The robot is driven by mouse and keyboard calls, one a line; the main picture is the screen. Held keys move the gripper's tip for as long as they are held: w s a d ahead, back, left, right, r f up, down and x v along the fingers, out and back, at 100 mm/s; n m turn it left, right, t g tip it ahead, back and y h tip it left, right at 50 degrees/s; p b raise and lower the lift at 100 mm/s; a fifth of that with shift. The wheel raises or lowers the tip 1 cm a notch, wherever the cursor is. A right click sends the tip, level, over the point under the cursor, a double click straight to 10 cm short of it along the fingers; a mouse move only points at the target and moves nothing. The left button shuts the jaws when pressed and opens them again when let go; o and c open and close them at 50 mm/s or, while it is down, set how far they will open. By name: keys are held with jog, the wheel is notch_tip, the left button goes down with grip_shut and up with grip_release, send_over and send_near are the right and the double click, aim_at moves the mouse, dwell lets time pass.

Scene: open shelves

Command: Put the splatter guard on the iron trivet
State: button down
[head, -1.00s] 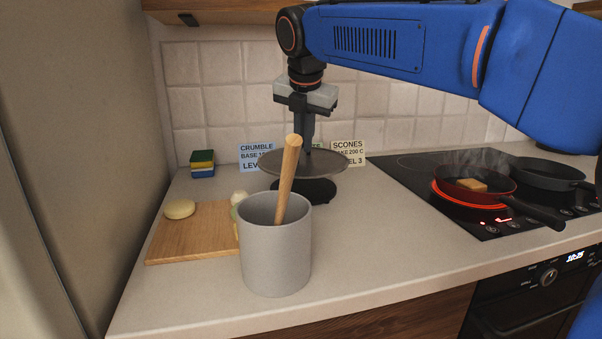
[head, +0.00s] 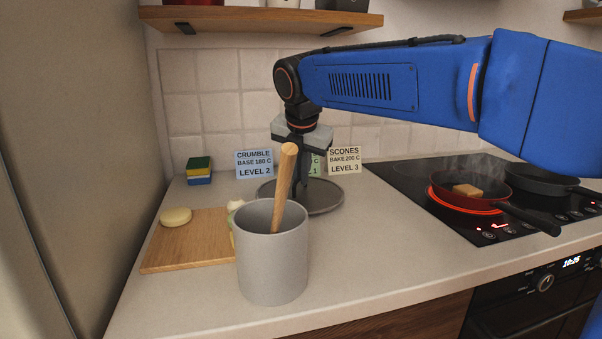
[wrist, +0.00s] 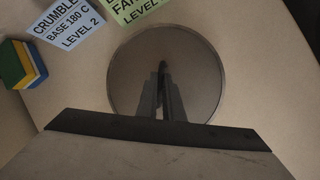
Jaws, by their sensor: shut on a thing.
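The splatter guard (head: 325,197) is a round, flat grey disc, level and low over the counter behind the grey crock. It fills the middle of the wrist view (wrist: 190,60). My gripper (head: 304,172) points straight down at the guard's middle and is shut on it; the fingers (wrist: 161,95) hide the part they grip. The iron trivet does not show now; the guard covers the spot where a dark shape lay earlier. I cannot tell whether the guard touches what is beneath it.
The grey crock (head: 272,265) with a wooden handle (head: 286,175) stands in front. A cutting board (head: 185,245) lies left, a sponge stack (head: 199,171) behind it. Recipe cards (head: 254,163) stand behind the guard. A red pan (head: 470,200) steams on the hob at right.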

jog(key=c, duration=1.9)
grip_release()
jog(key=v, duration=1.2)
jog(key=shift+s+d+r, duration=0.1)
